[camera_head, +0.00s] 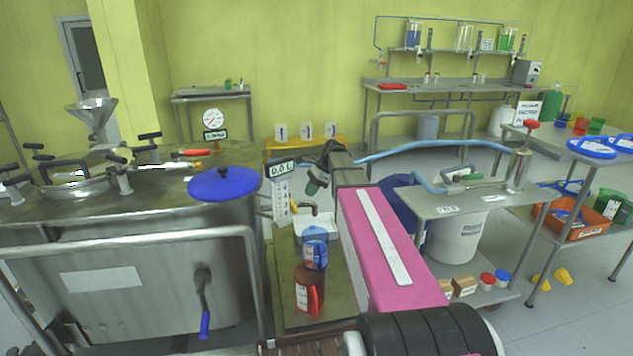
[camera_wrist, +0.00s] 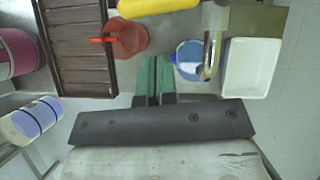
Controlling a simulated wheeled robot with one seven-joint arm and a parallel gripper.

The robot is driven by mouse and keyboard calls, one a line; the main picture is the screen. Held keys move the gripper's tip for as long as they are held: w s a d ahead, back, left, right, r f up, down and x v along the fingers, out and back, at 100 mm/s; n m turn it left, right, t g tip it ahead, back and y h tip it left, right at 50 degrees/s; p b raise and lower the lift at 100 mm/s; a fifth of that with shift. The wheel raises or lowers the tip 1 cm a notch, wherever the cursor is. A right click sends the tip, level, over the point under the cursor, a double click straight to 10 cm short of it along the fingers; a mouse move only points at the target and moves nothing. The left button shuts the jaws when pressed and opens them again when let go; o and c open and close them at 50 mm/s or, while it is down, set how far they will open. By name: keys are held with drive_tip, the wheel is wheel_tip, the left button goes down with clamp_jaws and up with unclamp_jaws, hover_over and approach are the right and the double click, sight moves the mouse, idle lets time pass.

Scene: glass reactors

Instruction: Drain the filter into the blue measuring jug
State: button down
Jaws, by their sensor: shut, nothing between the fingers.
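The blue measuring jug (camera_head: 315,254) stands on a greenish bench, behind a red jug (camera_head: 308,288) in the head view. In the wrist view the blue jug (camera_wrist: 185,64) is seen from above, with a curved metal spout (camera_wrist: 213,45) reaching over its right side. I see no liquid running. I cannot make out the filter body or the jug's contents clearly.
A white tray (camera_wrist: 247,67) lies right of the spout. The red jug (camera_wrist: 127,40) and a brown slatted rack (camera_wrist: 75,45) are to the left. A yellow bar (camera_wrist: 155,7) shows at the top. A steel vessel (camera_head: 120,285) stands left, a metal cart (camera_head: 470,200) right.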

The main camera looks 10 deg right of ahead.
sight(293, 204)
drive_tip(key=shift+s+a+f, duration=0.15)
drive_tip(key=shift+a+f, duration=0.7)
drive_tip(key=shift+a, duration=0.25)
drive_tip(key=shift+s+a+f, duration=0.15)
drive_tip(key=shift+a+f, duration=0.65)
drive_tip(key=shift+a, duration=0.3)
drive_tip(key=shift+s+a+f, duration=0.1)
drive_tip(key=shift+s+a, duration=0.1)
drive_tip(key=shift+a, duration=0.3)
drive_tip(key=shift+s+a+f, duration=0.1)
drive_tip(key=shift+s+a, duration=0.05)
drive_tip(key=shift+a, duration=0.35)
drive_tip(key=shift+s, duration=0.1)
drive_tip(key=s+d+f+v, duration=0.1)
drive_tip(key=d+v, duration=0.1)
drive_tip(key=v, duration=1.2)
drive_tip(key=s+a+f+n+h, duration=0.2)
drive_tip(key=s+f+n+h, duration=0.4)
drive_tip(key=s+f+n, duration=1)
drive_tip(key=s+f, duration=0.5)
drive_tip(key=f, duration=0.3)
drive_tip(key=shift+f+t, duration=0.35)
drive_tip(key=shift+t, duration=0.05)
